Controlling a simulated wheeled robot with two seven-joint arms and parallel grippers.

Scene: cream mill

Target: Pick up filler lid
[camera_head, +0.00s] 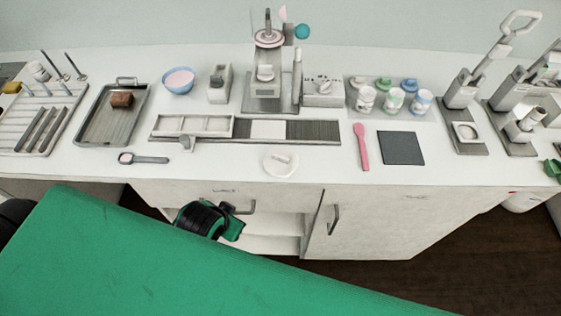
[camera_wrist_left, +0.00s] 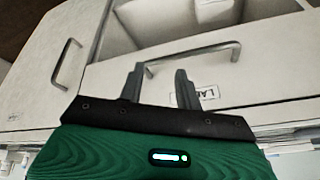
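A round white lid with a small raised handle (camera_head: 281,161), which looks like the filler lid, lies flat on the counter near its front edge in the head view. My left gripper (camera_head: 231,208) is below and left of it, in front of the cabinet and lower than the counter top. In the left wrist view the two dark fingers (camera_wrist_left: 159,72) stand apart with nothing between them. A drawer handle (camera_wrist_left: 195,56) shows just beyond them; I cannot tell whether they touch it. The lid is out of the wrist view. My right gripper is not in view.
The filling machine (camera_head: 268,85) stands behind the lid, with a long dark-and-white track (camera_head: 315,131) between. A pink spatula (camera_head: 361,147) and dark mat (camera_head: 401,148) lie to the right, a small strapped item (camera_head: 143,158) to the left. Counter around the lid is clear.

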